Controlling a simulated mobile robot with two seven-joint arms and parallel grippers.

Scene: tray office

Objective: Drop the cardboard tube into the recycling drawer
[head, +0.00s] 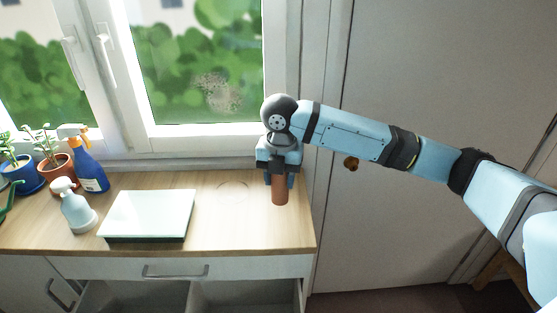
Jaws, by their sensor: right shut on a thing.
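My right gripper (279,178) is shut on a brown cardboard tube (279,192), which hangs upright below the fingers near the right end of the wooden counter. Whether the tube's lower end touches the counter is hard to tell. Below the counter front an open drawer (190,290) shows at the bottom edge of the head view. A divider splits it into a left and a right compartment, and both look empty where visible. No label on it can be read. My left gripper is not in view.
A white flat box (148,213) lies on the counter (225,225). A pale spray bottle (73,207), a blue spray bottle (88,168) and potted plants (55,165) stand at left. A window is behind, and a door with a brown knob (351,163) is at right.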

